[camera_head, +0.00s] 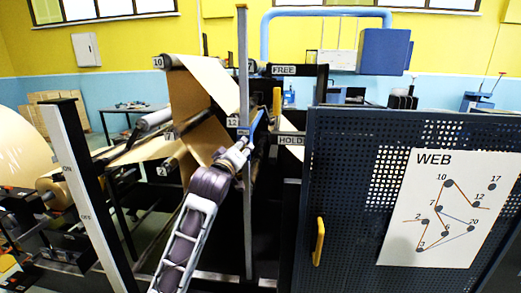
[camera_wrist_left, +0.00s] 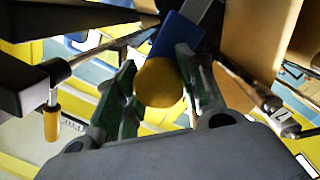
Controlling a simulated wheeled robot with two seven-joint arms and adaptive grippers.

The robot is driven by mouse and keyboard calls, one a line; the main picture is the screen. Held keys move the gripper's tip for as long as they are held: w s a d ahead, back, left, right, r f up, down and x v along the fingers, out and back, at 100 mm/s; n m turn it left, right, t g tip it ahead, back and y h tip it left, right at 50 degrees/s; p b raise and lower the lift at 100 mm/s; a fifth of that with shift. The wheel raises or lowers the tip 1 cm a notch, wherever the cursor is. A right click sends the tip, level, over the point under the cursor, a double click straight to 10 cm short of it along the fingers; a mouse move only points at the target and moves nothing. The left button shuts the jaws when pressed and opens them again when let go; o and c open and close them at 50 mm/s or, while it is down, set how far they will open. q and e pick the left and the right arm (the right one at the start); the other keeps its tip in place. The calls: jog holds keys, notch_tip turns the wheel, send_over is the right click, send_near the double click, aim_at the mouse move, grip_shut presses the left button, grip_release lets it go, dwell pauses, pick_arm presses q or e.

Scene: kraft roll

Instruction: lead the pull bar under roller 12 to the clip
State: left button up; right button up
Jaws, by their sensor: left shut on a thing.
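My left gripper (camera_head: 245,143) reaches in from below, near the plate marked 12 (camera_head: 233,122). It is shut on the pull bar, a blue bar (camera_head: 259,121) that slants up to the right. In the left wrist view the blue bar (camera_wrist_left: 176,36) and a round yellow knob (camera_wrist_left: 160,82) sit between the green fingers (camera_wrist_left: 196,85). The brown kraft web (camera_head: 195,97) hangs from the roller marked 10 (camera_head: 174,61) and runs down towards my gripper. Roller 12 itself is largely hidden behind the gripper and a grey upright. I cannot make out the clip.
A grey upright post (camera_head: 243,55) stands close to my gripper. A yellow lever (camera_head: 277,101) stands between the FREE (camera_head: 284,70) and HOLD (camera_head: 291,141) plates. A dark perforated panel (camera_head: 350,190) with a WEB chart (camera_head: 449,215) blocks the right side.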

pick_arm(q)
jog(key=d, duration=0.6)
jog(key=shift+s+d+r+p, duration=0.25)
jog(key=shift+d+p, duration=0.05)
jog(key=shift+d, duration=0.1)
jog(key=o, duration=1.7)
jog(key=shift+a, duration=0.1)
jog(key=shift+o, duration=0.2)
jog(key=s, duration=0.9)
jog(key=shift+a, duration=0.25)
